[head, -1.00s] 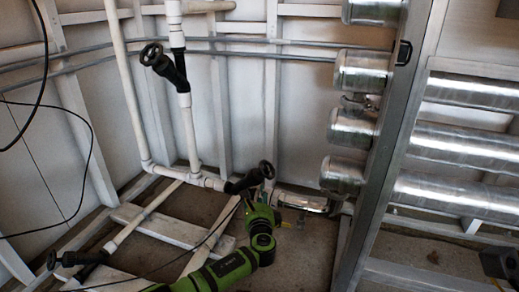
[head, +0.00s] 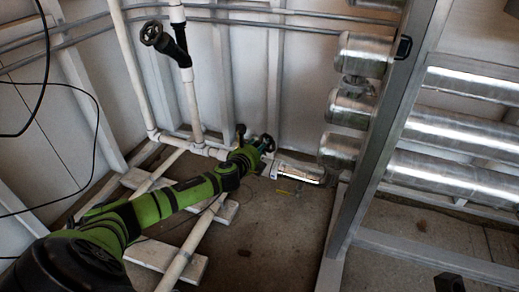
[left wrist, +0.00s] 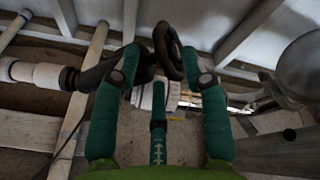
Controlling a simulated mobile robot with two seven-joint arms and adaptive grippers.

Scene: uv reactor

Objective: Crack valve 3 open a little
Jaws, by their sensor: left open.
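A black handwheel valve (head: 267,143) sits low on the white pipe run near the back wall; no label shows which valve is number 3. My left gripper (head: 258,149) reaches this handwheel, and my arm covers part of the valve and pipe. In the left wrist view the dark handwheel (left wrist: 168,48) stands almost edge-on between and just beyond the tips of my green fingers (left wrist: 162,65). The fingers are spread apart; whether one touches the rim I cannot tell. Another black handwheel (head: 152,33) sits higher on an upright white pipe at the left. My right gripper does not show.
A metal-cased pipe (head: 300,171) runs right from the low valve. Shiny cylinders (head: 358,58) and a grey metal post (head: 390,135) stand to the right. White pipes and boards (head: 195,262) lie under my left arm. Open floor (head: 270,245) lies right of my arm.

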